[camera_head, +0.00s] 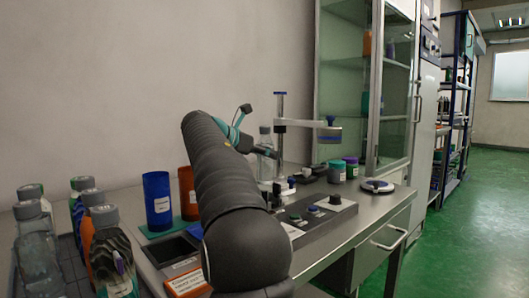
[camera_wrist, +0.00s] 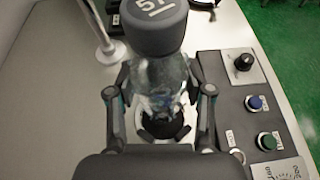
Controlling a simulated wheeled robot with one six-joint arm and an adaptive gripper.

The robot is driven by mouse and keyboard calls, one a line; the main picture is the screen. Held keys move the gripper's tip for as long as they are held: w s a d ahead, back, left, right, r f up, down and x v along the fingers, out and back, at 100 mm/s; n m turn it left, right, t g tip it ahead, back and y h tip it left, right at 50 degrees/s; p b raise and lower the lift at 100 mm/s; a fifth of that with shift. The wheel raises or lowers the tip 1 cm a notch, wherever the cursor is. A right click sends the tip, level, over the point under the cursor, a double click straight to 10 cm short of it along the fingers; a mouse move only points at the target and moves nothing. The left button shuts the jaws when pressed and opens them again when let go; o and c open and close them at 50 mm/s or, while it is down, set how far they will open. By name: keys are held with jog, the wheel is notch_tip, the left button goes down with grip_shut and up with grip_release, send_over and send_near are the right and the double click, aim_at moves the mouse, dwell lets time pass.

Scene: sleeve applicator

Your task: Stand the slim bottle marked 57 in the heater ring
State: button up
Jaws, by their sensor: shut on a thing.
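The slim clear bottle (camera_wrist: 160,75) has a grey cap marked 57 and sits between the fingers of my gripper (camera_wrist: 161,100) in the wrist view. My gripper is shut on it. In the head view a clear bottle (camera_head: 265,150) with a grey cap stands upright beside the metal post, partly behind my arm. A dark ring-like part on a pale round base (camera_wrist: 165,126) shows around the bottle's lower end in the wrist view. It may be the heater ring. The bottle and fingers hide much of it, and I cannot tell whether the bottle's foot is inside it.
A metal post (camera_head: 280,110) with a side arm rises close to the bottle. A control panel (camera_wrist: 250,100) with a knob and buttons lies to the right. Blue (camera_head: 157,200) and orange (camera_head: 187,190) cups and several capped bottles stand left. Small jars (camera_head: 337,171) stand at the back.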

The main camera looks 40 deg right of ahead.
aim_at(261, 131)
jog(key=shift+f+b, duration=0.8)
jog(key=shift+f, duration=0.95)
jog(key=o, duration=1.8)
jog(key=shift+o, duration=0.2)
jog(key=shift+r+p, duration=3.55)
jog(key=shift+p, duration=0.15)
jog(key=shift+r, duration=0.95)
jog(key=shift+s, duration=0.15)
